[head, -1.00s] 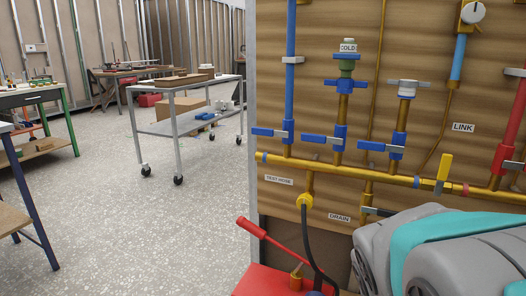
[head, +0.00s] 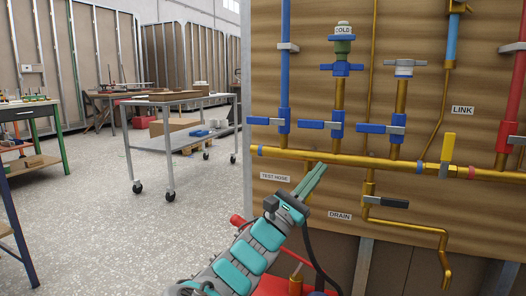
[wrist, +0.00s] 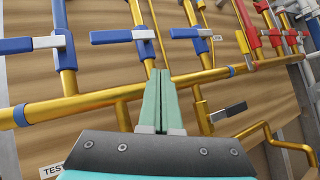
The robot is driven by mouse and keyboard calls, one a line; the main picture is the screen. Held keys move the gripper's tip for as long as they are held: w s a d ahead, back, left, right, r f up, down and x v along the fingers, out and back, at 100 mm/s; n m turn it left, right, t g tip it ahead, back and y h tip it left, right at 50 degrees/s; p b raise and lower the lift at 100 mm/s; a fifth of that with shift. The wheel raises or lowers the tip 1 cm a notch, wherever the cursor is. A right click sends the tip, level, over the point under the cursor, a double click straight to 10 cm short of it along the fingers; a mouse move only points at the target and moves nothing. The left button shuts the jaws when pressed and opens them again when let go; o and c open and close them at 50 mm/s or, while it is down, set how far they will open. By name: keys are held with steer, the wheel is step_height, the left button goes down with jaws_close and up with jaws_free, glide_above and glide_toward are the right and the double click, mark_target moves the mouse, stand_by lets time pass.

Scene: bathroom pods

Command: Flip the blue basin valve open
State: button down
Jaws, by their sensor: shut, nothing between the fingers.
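Three blue lever valves sit in a row above the brass manifold: a left one (head: 270,122), a middle one (head: 321,125) below the COLD label, and a right one (head: 379,128). No label shows which is the basin valve. All three levers lie horizontal, across their vertical pipes. In the wrist view, the left lever (wrist: 30,45), middle lever (wrist: 122,36) and right lever (wrist: 192,33) run along the top. My gripper (head: 321,167) is shut and empty, its green fingers pointing up just below the middle valve. In the wrist view its fingertips (wrist: 158,73) appear below the middle and right levers, apart from them.
The brass manifold (head: 350,159) crosses in front of the wooden panel. A yellow lever (head: 448,147) and a black drain lever (head: 395,203) stand to the right. A red pump (head: 270,286) with a black hose is below. Open floor (head: 120,235) lies left, with a wheeled table.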

mark_target(265, 121)
steer(key=w+a+f+n+t+y, duration=0.2)
steer(key=a+n+t+y, duration=0.3)
steer(key=a, duration=0.3)
steer(key=w+a+f+n+t+y+b, duration=0.1)
steer(key=a+f+n+t+y, duration=0.2)
steer(key=a, duration=0.6)
steer(key=n+t+y, duration=0.1)
steer(key=n+y, duration=0.1)
steer(key=n, duration=0.1)
steer(key=shift+w+a+t+y, duration=0.25)
steer(key=shift+w+t+y, duration=0.15)
steer(key=shift+w, duration=0.1)
steer(key=b+x, duration=0.1)
steer(key=x, duration=0.8)
steer(key=shift+w+d+r, duration=0.15)
steer(key=shift+d, duration=0.05)
steer(key=shift+w+r, duration=0.1)
steer(key=shift+r, duration=2.1)
